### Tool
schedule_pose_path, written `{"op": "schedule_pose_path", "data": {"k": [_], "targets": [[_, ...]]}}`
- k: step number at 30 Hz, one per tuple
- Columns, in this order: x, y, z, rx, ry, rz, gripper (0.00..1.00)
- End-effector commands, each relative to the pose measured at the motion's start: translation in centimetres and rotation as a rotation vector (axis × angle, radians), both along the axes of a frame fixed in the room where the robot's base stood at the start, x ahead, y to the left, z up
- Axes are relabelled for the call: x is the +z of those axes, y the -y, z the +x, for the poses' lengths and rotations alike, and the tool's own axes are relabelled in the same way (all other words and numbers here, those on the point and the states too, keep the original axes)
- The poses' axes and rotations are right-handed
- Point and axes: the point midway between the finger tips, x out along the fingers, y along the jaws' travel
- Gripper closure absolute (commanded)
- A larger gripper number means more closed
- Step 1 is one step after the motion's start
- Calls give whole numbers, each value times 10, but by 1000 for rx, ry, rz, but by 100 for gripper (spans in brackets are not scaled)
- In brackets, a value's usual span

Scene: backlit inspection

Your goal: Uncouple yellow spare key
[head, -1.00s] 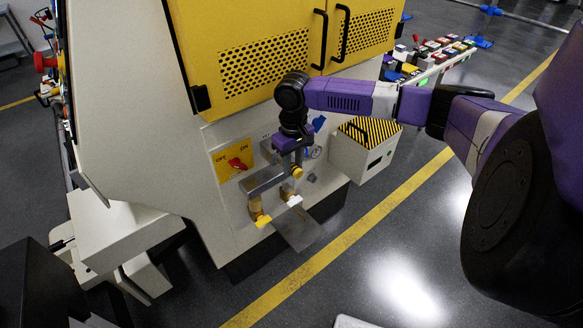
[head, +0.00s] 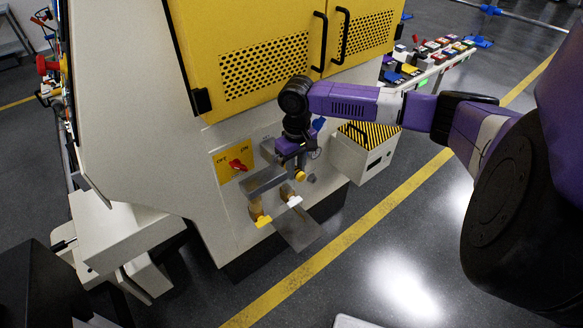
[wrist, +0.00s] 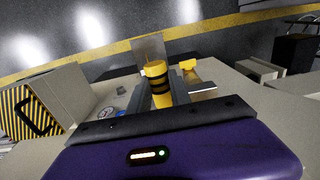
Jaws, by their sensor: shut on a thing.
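My gripper (head: 299,165) is at the front of the machine's lower panel, pointing down. In the wrist view its fingers (wrist: 160,92) are shut on a yellow cylinder with black bands (wrist: 157,82); its yellow end (head: 300,175) shows in the head view. I cannot tell whether this is the spare key. A yellow-headed piece on a brass-coloured body (head: 261,218) sticks out lower left of my gripper, apart from it; a yellow head also shows in the wrist view (wrist: 188,64). A white-headed piece (head: 294,201) sits just below my gripper.
A grey metal bracket (head: 264,182) lies close left of my gripper, and a grey plate (head: 298,232) juts out below. A red switch (head: 237,165) on a yellow OFF/ON plate is upper left. A striped-top box (head: 362,155) stands to the right. The floor in front is clear.

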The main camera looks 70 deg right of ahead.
Motion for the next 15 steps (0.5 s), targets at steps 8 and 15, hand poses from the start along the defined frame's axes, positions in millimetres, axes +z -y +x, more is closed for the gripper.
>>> {"op": "schedule_pose_path", "data": {"k": [8,15], "targets": [[1,-3,-7,-3,-1,-1,100],[1,-7,-12,-2,-1,-1,100]]}}
